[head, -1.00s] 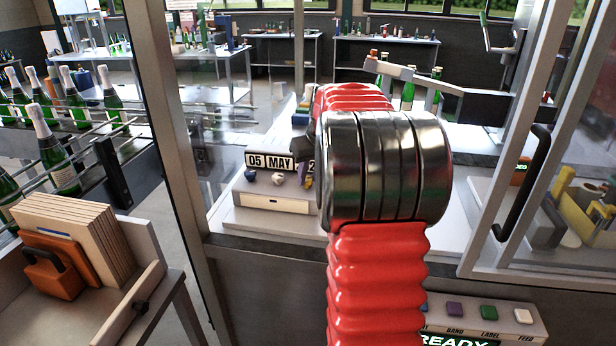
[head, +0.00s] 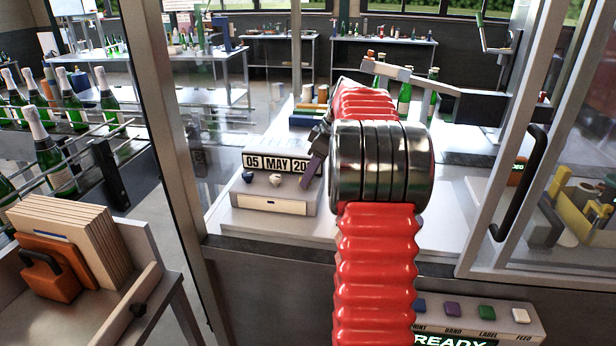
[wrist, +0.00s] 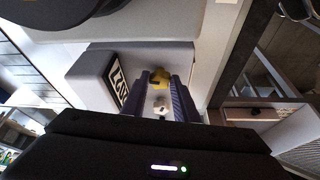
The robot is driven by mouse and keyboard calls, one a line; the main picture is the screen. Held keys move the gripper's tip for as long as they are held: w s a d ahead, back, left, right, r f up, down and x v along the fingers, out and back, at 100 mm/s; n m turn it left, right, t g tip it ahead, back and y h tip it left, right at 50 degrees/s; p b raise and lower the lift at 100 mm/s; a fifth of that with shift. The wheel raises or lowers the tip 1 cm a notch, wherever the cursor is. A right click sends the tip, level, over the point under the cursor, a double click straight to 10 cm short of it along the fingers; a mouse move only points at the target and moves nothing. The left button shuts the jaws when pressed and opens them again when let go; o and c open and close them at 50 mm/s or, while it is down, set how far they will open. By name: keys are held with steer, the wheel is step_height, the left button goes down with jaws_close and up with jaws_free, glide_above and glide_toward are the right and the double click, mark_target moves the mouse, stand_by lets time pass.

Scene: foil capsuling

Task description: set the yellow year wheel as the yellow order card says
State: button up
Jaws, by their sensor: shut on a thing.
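The date coder (head: 273,200) is a pale box with a display (head: 277,164) reading "05 MAY 20"; the rest of the year is hidden behind my gripper. A blue wheel (head: 248,176) and a white wheel (head: 276,180) show on its front. The yellow year wheel (wrist: 161,76) sits between my fingertips in the wrist view; in the head view my fingers hide it. My gripper (head: 312,172) is shut on it at the right end of the box, and it also shows in the wrist view (wrist: 162,84). I cannot make out a yellow order card.
A glass guard with a black handle (head: 519,183) stands at the right. A row of buttons (head: 470,312) and a "READY" display are at the front below. Racked green bottles (head: 52,150) and an orange block (head: 50,265) are at the left.

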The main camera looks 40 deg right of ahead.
steer(key=shift+w+n+y, duration=0.1)
steer(key=shift+n+y, duration=0.2)
steer(key=shift+n, duration=0.7)
steer(key=o, duration=1.1)
steer(key=shift+d+r, duration=0.1)
steer(key=v, duration=1.3)
steer(key=shift+w+r, duration=0.15)
steer(key=shift+r, duration=0.15)
steer(key=shift+g, duration=0.3)
